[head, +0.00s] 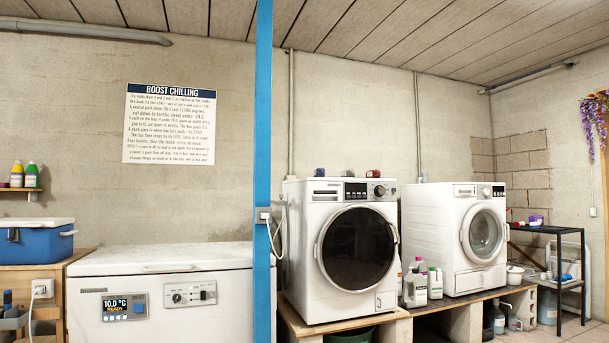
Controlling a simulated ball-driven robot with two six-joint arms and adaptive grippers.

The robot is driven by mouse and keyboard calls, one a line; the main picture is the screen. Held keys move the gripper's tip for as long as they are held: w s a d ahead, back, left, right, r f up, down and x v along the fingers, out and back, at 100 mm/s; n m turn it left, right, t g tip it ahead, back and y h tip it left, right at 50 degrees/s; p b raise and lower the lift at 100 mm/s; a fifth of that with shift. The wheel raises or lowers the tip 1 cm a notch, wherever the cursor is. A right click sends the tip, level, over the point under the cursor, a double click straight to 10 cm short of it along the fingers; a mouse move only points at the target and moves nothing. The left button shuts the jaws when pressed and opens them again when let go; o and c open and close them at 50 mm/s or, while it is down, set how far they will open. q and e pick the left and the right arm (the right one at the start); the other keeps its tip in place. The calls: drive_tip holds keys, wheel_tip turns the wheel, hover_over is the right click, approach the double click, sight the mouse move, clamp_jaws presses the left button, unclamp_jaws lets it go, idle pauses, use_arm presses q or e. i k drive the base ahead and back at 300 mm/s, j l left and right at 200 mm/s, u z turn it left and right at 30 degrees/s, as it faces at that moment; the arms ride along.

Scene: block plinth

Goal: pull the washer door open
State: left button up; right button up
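A white front-loading machine (316,300) stands on a wooden board in the middle, with a large round dark door (358,248) in a silver ring. The door looks shut. A second white front loader (438,215) stands to its right, with a smaller round glass door (485,234) in a white ring that also looks shut. Which of the two is the washer is not plain from this view. Neither of my grippers shows in the head view.
A white chest freezer (160,262) stands left, behind a blue post (263,120). A blue cooler (38,240) sits on a wooden bench. Bottles (434,284) stand between the machines. The wooden board (345,322) rests on blocks. A dark shelf rack (561,262) stands far right.

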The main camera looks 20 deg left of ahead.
sight(355, 249)
drive_tip(key=i+j, duration=0.2)
drive_tip(key=j, duration=0.25)
drive_tip(key=i+j, duration=0.2)
drive_tip(key=j, duration=0.25)
drive_tip(key=i+j, duration=0.2)
drive_tip(key=j, duration=0.25)
drive_tip(key=i+j, duration=0.15)
drive_tip(key=j, duration=0.25)
drive_tip(key=i+j, duration=0.2)
drive_tip(key=j, duration=0.25)
drive_tip(key=i+j, duration=0.2)
drive_tip(key=j, duration=0.25)
drive_tip(key=i+j, duration=0.2)
drive_tip(key=j, duration=0.25)
drive_tip(key=i+j, duration=0.2)
drive_tip(key=j, duration=0.25)
